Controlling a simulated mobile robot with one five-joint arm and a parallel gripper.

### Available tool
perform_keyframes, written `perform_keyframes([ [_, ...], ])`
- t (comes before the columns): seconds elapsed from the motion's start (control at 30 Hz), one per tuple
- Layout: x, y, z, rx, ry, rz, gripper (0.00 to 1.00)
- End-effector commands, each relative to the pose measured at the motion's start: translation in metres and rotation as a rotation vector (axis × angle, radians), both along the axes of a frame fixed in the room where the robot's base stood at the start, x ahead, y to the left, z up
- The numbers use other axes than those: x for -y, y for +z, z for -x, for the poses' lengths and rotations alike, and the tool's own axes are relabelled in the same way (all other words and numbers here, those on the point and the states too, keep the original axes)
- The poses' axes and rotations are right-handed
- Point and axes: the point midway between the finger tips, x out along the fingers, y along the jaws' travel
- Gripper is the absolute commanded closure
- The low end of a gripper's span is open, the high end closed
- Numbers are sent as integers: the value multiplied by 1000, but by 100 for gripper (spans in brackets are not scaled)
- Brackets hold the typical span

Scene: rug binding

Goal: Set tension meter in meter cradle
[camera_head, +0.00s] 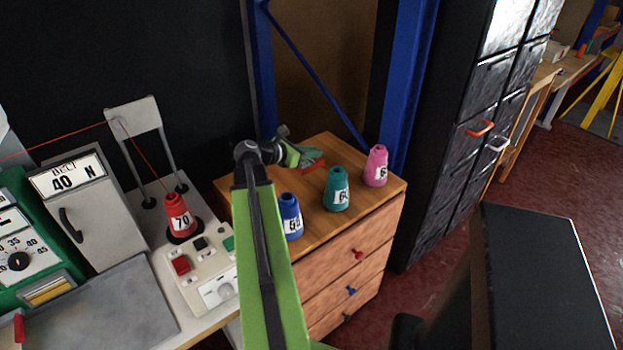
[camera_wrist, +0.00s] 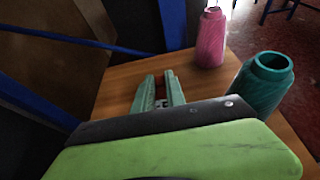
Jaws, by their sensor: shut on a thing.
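My gripper (camera_head: 306,155) is over the far part of the wooden drawer cabinet's top. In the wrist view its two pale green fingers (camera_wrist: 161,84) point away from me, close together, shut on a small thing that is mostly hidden. I take this thing to be the tension meter, but its shape cannot be made out. A small red piece (camera_head: 314,167) shows low beside the fingertips, at the cabinet top. I cannot tell whether it is the meter cradle or part of the held thing.
The cabinet (camera_head: 350,215) also bears a blue cone (camera_head: 290,217), a teal cone (camera_head: 336,190) and a pink cone (camera_head: 376,166). A red cone (camera_head: 178,214) stands on the left bench by a "40 N" box (camera_head: 85,210). Blue rack posts (camera_head: 408,80) rise behind.

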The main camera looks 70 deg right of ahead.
Motion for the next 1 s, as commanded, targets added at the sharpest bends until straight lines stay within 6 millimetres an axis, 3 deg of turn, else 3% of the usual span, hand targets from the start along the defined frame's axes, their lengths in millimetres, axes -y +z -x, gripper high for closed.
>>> perform_keyframes([
  [0.03,0,-22,0,0,0,0,100],
  [0.27,0,-28,0,0,-1,0,100],
  [0.5,0,-65,0,0,-1,0,100],
  [0.9,0,-67,0,0,-1,0,100],
  [0.93,0,-65,0,0,-1,0,80],
  [1.0,0,-65,0,0,-1,0,71],
])
